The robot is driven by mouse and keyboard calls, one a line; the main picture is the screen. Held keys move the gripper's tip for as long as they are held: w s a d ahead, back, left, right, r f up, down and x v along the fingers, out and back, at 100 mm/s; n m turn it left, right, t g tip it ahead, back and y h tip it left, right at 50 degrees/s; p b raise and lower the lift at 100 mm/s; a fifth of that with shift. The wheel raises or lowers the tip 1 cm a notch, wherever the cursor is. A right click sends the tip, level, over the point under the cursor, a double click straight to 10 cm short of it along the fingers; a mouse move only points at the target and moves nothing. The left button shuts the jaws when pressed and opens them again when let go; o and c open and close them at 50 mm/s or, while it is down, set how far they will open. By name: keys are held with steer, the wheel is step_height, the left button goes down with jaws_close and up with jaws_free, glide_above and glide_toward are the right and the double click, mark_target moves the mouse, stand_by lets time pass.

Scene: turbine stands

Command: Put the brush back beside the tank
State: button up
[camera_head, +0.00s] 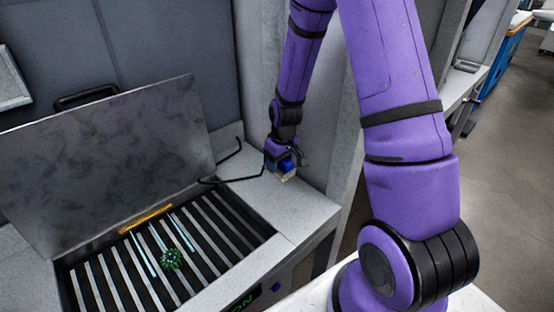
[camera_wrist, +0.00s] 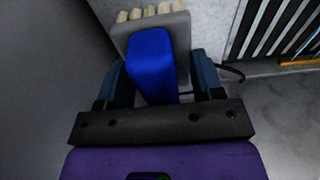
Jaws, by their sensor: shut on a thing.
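The brush has a blue handle (camera_wrist: 152,62) and a grey head with pale bristle tufts (camera_wrist: 150,17) in the wrist view. My gripper (camera_wrist: 158,80) is shut on the blue handle, one finger on each side. In the head view, my gripper (camera_head: 283,165) holds the small blue and pale brush (camera_head: 286,175) at the right side of the tank, over or on its grey top surface. I cannot tell whether the brush touches that surface. The tank (camera_head: 318,211) has a slatted opening and a raised grey lid (camera_head: 110,160).
A green gear-like part (camera_head: 172,259) lies on the slats, near light-blue strips and a yellow bar (camera_head: 146,219). A bent black rod (camera_head: 222,180) sits close to the left of my gripper. A grey wall stands behind. Open floor (camera_head: 500,150) shows at the right.

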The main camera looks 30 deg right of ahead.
steer(key=shift+f, duration=3.7)
steer(key=shift+f, duration=0.35)
steer(key=o, duration=1.3)
steer(key=shift+r, duration=0.1)
steer(key=shift+s+r, duration=0.2)
steer(key=shift+r, duration=1.55)
steer(key=shift+s+r, duration=0.2)
steer(key=shift+r, duration=1.5)
steer(key=shift+r, duration=0.1)
